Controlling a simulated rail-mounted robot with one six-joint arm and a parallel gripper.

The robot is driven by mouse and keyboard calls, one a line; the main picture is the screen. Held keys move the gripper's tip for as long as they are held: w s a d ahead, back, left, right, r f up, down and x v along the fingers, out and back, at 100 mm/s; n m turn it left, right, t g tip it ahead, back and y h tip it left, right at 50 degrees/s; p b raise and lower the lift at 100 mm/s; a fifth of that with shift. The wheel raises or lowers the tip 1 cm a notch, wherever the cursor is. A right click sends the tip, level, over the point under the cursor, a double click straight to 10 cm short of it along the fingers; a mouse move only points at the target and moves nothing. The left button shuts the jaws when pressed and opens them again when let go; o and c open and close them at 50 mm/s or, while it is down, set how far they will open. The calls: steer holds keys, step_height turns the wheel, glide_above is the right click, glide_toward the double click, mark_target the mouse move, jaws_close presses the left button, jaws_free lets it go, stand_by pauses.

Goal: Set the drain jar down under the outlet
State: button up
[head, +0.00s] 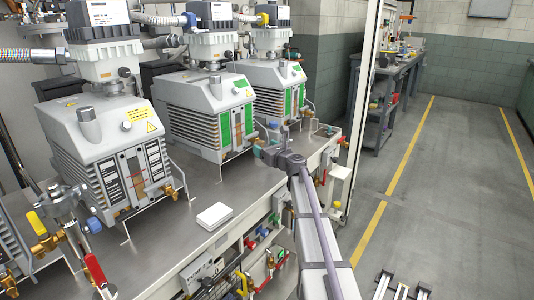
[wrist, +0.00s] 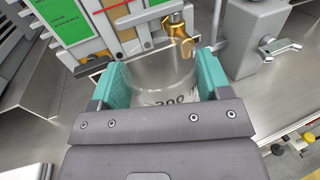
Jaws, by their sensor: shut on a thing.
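A clear drain jar (wrist: 163,80) with dark markings, including "200", is between the teal fingers of my gripper (wrist: 160,72) in the wrist view. The fingers are shut on its two sides. The brass outlet (wrist: 181,40) is just beyond the jar's rim, close to the jar in the picture; the exact gap and height are unclear. In the head view my gripper (head: 264,148) is at the front of the bench, near the green-panelled pumps. The jar is too small or hidden to make out there.
A metal valve fitting (wrist: 280,47) sits right of the jar. The floor at right (head: 450,180) is mostly clear.

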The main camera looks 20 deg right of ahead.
steer(key=shift+w+d+r, duration=0.1)
steer(key=shift+w+d, duration=0.2)
steer(key=shift+d, duration=0.1)
steer(key=shift+s+a, duration=0.1)
steer(key=shift+a, duration=0.15)
steer(key=shift+f+b, duration=0.55)
step_height(320, 180, down, 6)
steer(key=b, duration=0.5)
steer(key=shift+r, duration=0.25)
steer(key=w, duration=0.2)
steer(key=w+d, duration=0.2)
steer(key=w, duration=0.1)
steer(key=shift+w+d+r, duration=0.1)
steer(key=shift+w+r, duration=0.15)
steer(key=shift+w, duration=0.05)
steer(key=shift+f, duration=0.2)
steer(key=shift+f+b, duration=0.25)
steer(key=shift+b, duration=0.2)
steer(key=o, duration=1.1)
steer(key=shift+s, duration=0.1)
